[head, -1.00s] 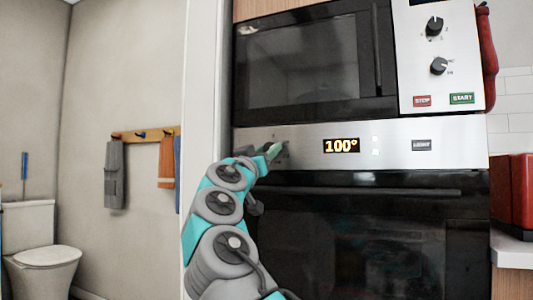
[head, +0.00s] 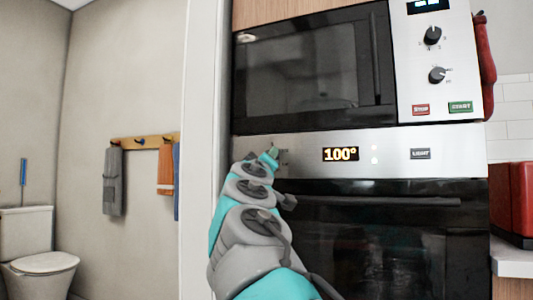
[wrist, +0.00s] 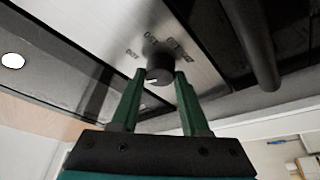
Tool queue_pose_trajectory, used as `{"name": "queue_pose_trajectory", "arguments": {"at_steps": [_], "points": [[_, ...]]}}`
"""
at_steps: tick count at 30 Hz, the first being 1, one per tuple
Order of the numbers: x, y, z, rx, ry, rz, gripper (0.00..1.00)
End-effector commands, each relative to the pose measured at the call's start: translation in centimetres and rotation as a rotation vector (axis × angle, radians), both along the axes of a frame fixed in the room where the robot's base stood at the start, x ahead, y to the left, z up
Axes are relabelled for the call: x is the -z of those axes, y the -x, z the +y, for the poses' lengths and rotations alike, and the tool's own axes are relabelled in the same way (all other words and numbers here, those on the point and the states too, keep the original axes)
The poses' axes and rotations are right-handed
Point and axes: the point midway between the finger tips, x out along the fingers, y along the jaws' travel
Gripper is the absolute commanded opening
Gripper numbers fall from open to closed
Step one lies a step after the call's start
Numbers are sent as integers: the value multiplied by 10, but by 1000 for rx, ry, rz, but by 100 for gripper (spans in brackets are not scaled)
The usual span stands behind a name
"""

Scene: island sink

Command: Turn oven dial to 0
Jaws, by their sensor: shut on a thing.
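The oven dial (wrist: 158,66) is a dark round knob with a pale mark on its face, set on the steel oven panel (wrist: 205,72) with printed markings around it. My gripper (wrist: 159,84) is shut on the dial, one green finger on each side of it. In the head view my gripper (head: 272,154) is at the left end of the panel, and my gripper and arm hide the dial. The oven display (head: 340,154) reads 100°.
The black oven door with its handle (head: 375,200) is just below the panel. The microwave (head: 310,75) is above, with knobs and buttons. A light switch button (head: 420,154) is right of the display. A white wall edge (head: 203,110) stands close to the left.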

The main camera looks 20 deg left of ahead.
Motion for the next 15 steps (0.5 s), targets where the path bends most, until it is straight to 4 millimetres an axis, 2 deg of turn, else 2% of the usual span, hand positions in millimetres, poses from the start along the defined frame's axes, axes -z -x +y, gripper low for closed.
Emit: {"name": "queue_pose_trajectory", "arguments": {"at_steps": [3,15], "points": [[-9,1,-1,3,96,8,0],[-7,0,-2,1,333,26,0]]}}
